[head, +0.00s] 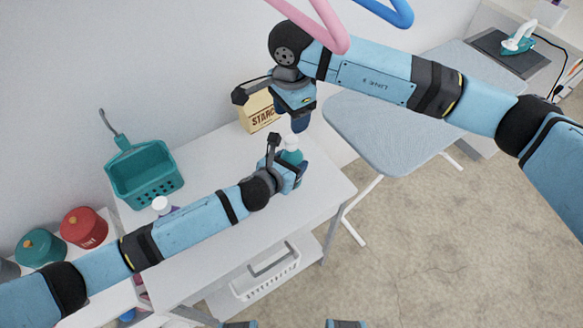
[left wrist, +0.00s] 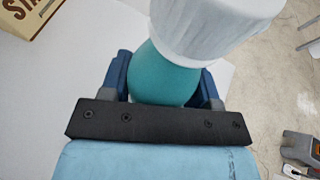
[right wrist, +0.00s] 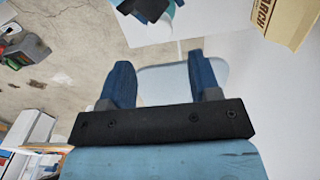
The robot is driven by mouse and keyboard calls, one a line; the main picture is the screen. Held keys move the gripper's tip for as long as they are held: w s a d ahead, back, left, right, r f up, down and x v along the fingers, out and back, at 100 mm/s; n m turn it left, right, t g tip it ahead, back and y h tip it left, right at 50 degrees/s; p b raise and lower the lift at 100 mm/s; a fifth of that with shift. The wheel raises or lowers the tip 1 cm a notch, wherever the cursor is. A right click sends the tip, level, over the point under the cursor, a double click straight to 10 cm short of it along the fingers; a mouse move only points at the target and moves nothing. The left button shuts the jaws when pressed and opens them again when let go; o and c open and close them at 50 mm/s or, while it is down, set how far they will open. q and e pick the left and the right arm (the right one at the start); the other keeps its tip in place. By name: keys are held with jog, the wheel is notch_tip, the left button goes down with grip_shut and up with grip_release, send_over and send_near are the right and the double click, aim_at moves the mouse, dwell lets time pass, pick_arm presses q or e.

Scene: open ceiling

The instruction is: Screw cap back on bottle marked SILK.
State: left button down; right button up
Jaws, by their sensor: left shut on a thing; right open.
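A teal bottle (head: 291,157) with a white cap (head: 291,143) on its top stands upright near the front right end of the white table. My left gripper (left wrist: 163,85) is shut around the bottle's upper body, below the cap. In the left wrist view the ribbed white cap (left wrist: 212,28) covers the bottle's top; whether it is tight I cannot tell. No SILK lettering is readable. My right gripper (head: 300,125) points down just above and beside the cap, open and empty. In the right wrist view its fingers (right wrist: 162,82) are spread with nothing between them.
A STARCH box (head: 259,110) stands behind the grippers. A teal basket (head: 146,175) and a second white-capped bottle (head: 161,204), partly hidden by my left arm, are at left. An ironing board (head: 385,135) stands right of the table (head: 215,150). Hangers hang above.

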aim_at(292, 139)
dwell(0.3)
jog(key=shift+f, duration=3.95)
jog(key=shift+c, duration=0.5)
jog(key=c, duration=0.9)
jog(key=m, duration=0.3)
jog(key=o, duration=1)
